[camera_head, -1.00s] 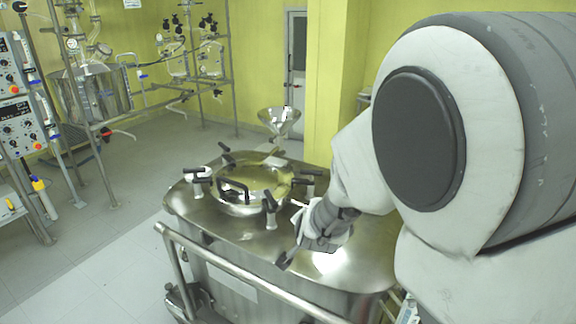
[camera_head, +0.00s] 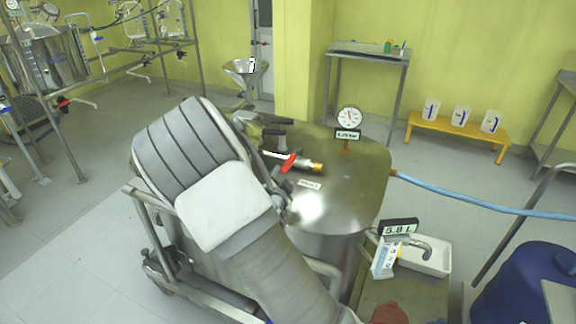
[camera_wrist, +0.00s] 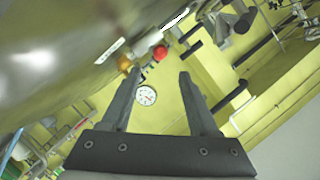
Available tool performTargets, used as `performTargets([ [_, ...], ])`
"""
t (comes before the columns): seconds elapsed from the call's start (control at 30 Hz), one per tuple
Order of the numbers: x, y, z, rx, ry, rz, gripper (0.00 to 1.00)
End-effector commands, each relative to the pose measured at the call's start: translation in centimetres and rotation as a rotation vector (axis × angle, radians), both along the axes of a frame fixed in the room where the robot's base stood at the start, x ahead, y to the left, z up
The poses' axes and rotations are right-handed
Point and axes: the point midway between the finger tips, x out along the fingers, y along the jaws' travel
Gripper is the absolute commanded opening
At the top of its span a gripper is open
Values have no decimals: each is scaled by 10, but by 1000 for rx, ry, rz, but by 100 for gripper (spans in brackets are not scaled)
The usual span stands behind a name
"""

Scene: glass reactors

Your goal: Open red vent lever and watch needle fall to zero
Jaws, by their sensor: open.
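The red vent lever (camera_head: 288,163) sits on a small valve with a brass end (camera_head: 317,167) on top of the steel vessel (camera_head: 345,185). Its red end (camera_wrist: 160,53) shows in the wrist view, just past and between my fingertips. My gripper (camera_wrist: 158,74) is open and empty. In the head view my arm hides most of the gripper, close to the lever's near side; I cannot tell whether it touches. The round pressure gauge (camera_head: 349,117) stands at the back of the lid. It also shows between my fingers in the wrist view (camera_wrist: 146,95). Its reading is too small to tell.
A blue hose (camera_head: 450,192) runs right from the vessel. A scale display reading 5.8 L (camera_head: 398,227) and a white tray (camera_head: 428,257) stand right of the vessel. Black clamp handles (camera_head: 272,127) stick up beside my arm. A yellow bench (camera_head: 455,130) holds several jugs.

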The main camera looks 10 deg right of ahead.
Motion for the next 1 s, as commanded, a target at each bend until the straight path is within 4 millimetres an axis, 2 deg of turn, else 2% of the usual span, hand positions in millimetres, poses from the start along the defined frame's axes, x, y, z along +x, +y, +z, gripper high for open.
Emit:
performTargets([
  [0.2,43,-14,-13,-2,0,0,61],
  [0.5,89,-28,-27,-2,1,0,61],
  [0.7,104,-33,-31,-1,2,-1,61],
  [1.0,108,-34,-32,0,1,0,61],
])
